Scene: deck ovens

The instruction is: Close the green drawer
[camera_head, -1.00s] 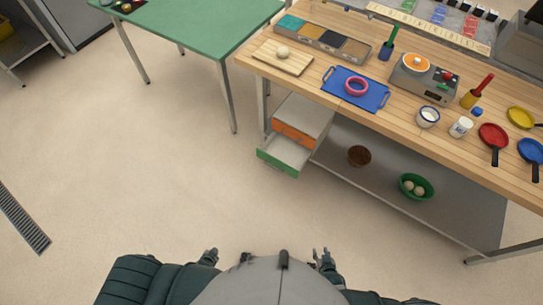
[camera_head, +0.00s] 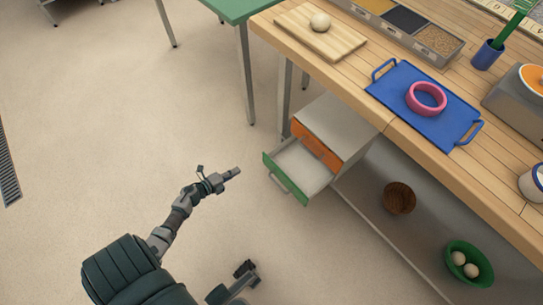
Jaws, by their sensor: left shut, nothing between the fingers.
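The green drawer (camera_head: 285,178) is pulled out of a small grey cabinet (camera_head: 337,123) under the wooden table. Its front is green with a grey handle, and its tray looks empty. An orange drawer (camera_head: 316,145) above it appears shut. My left gripper (camera_head: 232,173) is shut and empty, held to the left of the green drawer front with a gap between them. My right gripper (camera_head: 246,267) is low in the picture, below the drawer; its fingers are too small and dark to read.
The wooden table (camera_head: 400,136) overhangs the cabinet and carries a blue tray (camera_head: 399,92) with a pink ring. A lower shelf (camera_head: 370,222) holds a brown bowl (camera_head: 398,198) and a green bowl (camera_head: 458,250). A green table (camera_head: 230,8) stands behind. The floor left of the drawer is clear.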

